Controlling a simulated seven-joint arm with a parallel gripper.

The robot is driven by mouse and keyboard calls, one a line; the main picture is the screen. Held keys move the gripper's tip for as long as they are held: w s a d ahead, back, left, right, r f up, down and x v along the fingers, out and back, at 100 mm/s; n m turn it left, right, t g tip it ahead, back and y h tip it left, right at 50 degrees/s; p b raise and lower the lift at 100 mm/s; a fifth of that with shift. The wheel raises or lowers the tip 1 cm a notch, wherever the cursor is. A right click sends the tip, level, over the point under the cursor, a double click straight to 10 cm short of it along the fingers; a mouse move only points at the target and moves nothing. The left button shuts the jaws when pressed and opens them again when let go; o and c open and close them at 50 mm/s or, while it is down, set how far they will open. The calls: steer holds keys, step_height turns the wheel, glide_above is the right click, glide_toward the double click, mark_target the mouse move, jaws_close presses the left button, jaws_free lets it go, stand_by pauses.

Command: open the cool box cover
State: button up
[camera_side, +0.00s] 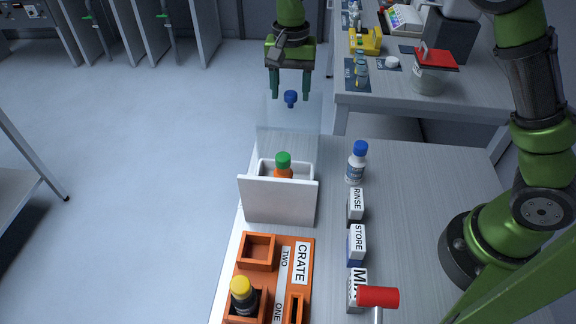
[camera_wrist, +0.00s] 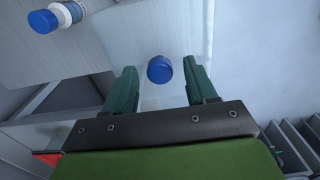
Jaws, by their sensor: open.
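The cool box (camera_side: 278,201) is white and stands on the near table, its top uncovered. An orange bottle with a green cap (camera_side: 283,160) is inside. A clear, see-through cover (camera_side: 288,140) rises from the box's far side, standing up and away from the opening; its edges are faint. Its blue knob (camera_side: 290,98) sits near the top of the clear panel. My gripper (camera_side: 290,92) is open, pointing down just above the knob. In the wrist view the knob (camera_wrist: 160,69) shows between the two fingertips, with a gap on each side.
A blue-capped white bottle (camera_side: 356,163) stands right of the box. RINSE (camera_side: 355,206) and STORE (camera_side: 356,245) blocks line up nearer. An orange crate (camera_side: 307,268) holds a yellow-capped bottle (camera_side: 242,297). A red handle (camera_side: 377,297) stands in front. Open floor lies left.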

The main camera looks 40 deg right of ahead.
step_height(320, 180, up, 17)
stand_by(0.6)
steer(key=s+d+f+n+t+y, duration=0.1)
steer(key=s+d+f+n+t, duration=0.1)
steer(key=s, duration=0.9)
steer(key=s+d+f+n+t+y, duration=0.1)
steer(key=s+d+f+n+t, duration=0.2)
steer(key=s, duration=0.9)
step_height(320, 180, down, 4)
steer(key=shift+d+r+t, duration=0.25)
steer(key=shift+d+t, duration=0.85)
steer(key=shift+d, duration=0.1)
steer(key=shift+o, duration=0.2)
